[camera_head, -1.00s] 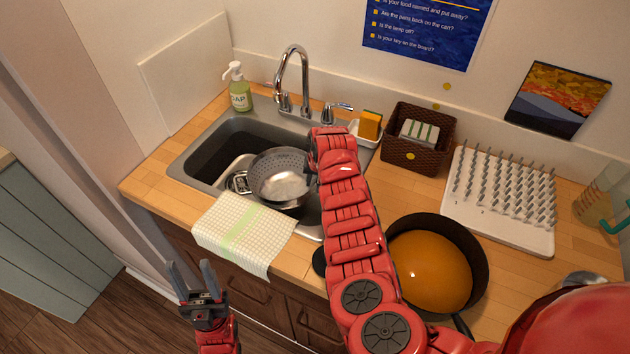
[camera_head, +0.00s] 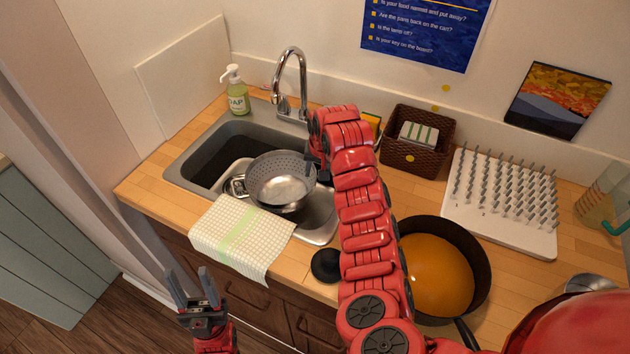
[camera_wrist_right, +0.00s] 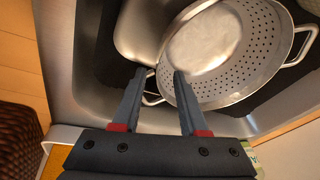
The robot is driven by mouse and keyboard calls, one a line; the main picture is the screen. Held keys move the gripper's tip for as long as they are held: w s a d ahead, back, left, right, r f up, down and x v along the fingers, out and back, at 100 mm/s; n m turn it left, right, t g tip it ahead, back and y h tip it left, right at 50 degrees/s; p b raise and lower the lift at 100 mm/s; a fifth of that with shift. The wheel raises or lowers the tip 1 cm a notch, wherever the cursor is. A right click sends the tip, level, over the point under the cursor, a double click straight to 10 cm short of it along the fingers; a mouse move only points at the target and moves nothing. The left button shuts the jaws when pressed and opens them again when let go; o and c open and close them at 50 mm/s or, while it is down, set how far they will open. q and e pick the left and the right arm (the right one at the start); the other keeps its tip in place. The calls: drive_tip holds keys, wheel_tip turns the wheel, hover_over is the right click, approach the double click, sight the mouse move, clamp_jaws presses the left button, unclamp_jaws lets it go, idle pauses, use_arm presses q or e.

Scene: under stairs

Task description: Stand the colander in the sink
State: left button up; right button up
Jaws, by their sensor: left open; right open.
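The metal colander (camera_head: 281,179) sits in the sink (camera_head: 205,160), toward its right part, with its bowl opening facing up and slightly tilted. It also shows in the right wrist view (camera_wrist_right: 255,50), with a loop handle at each side. My right gripper (camera_wrist_right: 160,75) is open; its fingertips are at the near loop handle, one on either side of it or just above it, and I cannot tell if they touch. In the head view my right gripper (camera_head: 314,165) is partly hidden by its own wrist. My left gripper (camera_head: 189,287) is open and empty, low in front of the counter.
A checked cloth (camera_head: 240,236) hangs over the sink's front edge. The faucet (camera_head: 291,85) and soap bottle (camera_head: 236,92) stand behind the sink. A pan of orange soup (camera_head: 438,270), a brown basket (camera_head: 417,140) and a white peg rack (camera_head: 500,200) are to the right.

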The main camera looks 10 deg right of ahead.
drive_tip(key=shift+b+v, duration=0.35)
drive_tip(key=shift+v, duration=1.55)
